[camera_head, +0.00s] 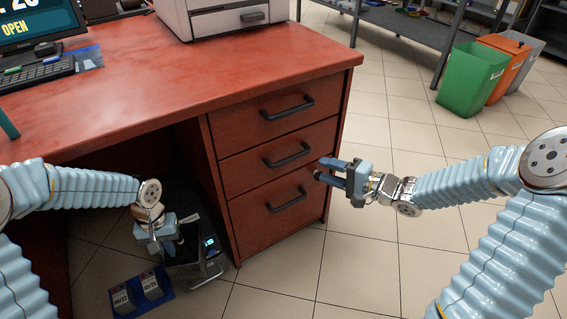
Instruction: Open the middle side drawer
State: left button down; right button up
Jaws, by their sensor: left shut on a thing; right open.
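The red desk's drawer stack shows three drawers, one above another, all closed. The middle drawer (262,172) has a dark bar handle (288,155). My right gripper (323,172) is open and empty, its fingers pointing left near the right edge of the drawer fronts, to the right of the middle handle and slightly lower in the picture. I cannot tell whether it touches the front. My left gripper (168,248) points down, low at the left of the drawers. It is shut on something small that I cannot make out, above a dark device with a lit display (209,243).
The top drawer handle (287,108) and bottom drawer handle (287,201) stick out above and below. A blue tray (128,312) with grey items lies on the floor. A printer (215,18) stands on the desktop (180,75).

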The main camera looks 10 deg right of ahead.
pick_arm(q)
notch_tip(320, 180, down, 3)
jog(key=shift+r+b, duration=0.15)
jog(key=shift+b, duration=1.1)
pick_arm(e)
jog(key=x, duration=1.1)
jog(key=shift+f, duration=0.1)
grip_shut()
